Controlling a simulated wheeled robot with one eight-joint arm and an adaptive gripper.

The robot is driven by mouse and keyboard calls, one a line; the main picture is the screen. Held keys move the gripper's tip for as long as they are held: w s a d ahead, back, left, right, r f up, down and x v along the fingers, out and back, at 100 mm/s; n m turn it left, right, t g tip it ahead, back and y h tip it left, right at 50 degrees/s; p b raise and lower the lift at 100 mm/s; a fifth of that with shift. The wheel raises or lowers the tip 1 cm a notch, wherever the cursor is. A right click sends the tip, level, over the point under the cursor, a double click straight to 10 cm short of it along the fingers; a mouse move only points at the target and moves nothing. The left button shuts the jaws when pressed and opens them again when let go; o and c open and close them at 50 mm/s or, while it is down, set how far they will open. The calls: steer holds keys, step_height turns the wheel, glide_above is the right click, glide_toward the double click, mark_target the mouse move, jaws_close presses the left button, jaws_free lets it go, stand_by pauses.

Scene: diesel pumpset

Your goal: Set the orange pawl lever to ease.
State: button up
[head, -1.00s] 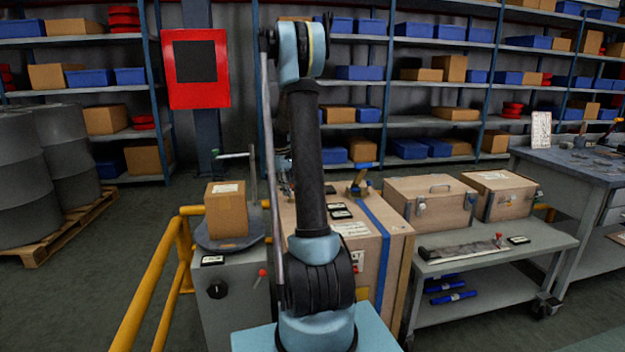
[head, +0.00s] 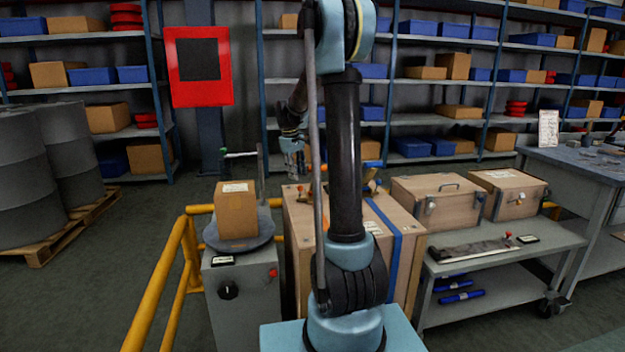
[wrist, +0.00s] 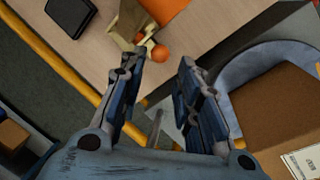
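In the wrist view a small orange ball knob (wrist: 160,54), which looks like the end of the pawl lever, sits beside a cream metal bracket (wrist: 128,28) at the edge of a wooden crate top (wrist: 205,30). An orange strap (wrist: 165,9) lies behind it. My gripper (wrist: 162,62) is open and empty, with the knob seen between its fingertips; I cannot tell if they touch it. In the head view my gripper (head: 295,170) hangs above the crate's left part (head: 408,260). My arm hides part of the crate top, and the lever's setting is not readable.
A cardboard box (head: 237,212) stands on a round turntable (head: 210,238) left of the crate. A yellow rail (head: 160,290) runs at the left. A grey cart (head: 500,255) with two wooden cases (head: 437,200) stands right. A black label (wrist: 70,15) lies on the crate.

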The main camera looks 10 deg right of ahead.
step_height(320, 180, up, 9)
steer(key=s+a, duration=0.1)
steer(key=s, duration=0.1)
steer(key=s+d+f+m, duration=0.1)
steer(key=s, duration=1)
steer(key=s+d+f+m, duration=0.1)
steer(key=s+f+m, duration=0.1)
steer(key=s, duration=0.8)
steer(key=shift+s+d+t+y, duration=0.15)
steer(key=shift+s+t+y, duration=0.15)
steer(key=shift+s+y, duration=0.1)
steer(key=shift+w, duration=0.15)
step_height(320, 180, up, 2)
steer(key=r+n, duration=0.1)
steer(key=n, duration=0.2)
glide_above(300, 187)
steer(key=a, duration=0.3)
steer(key=shift+h, duration=0.4)
steer(key=x, duration=0.6)
steer(key=s+x, duration=0.1)
steer(key=x, duration=1)
steer(key=shift+s+d+f, duration=0.35)
steer(key=shift+f, duration=0.05)
steer(key=shift+c, duration=0.6)
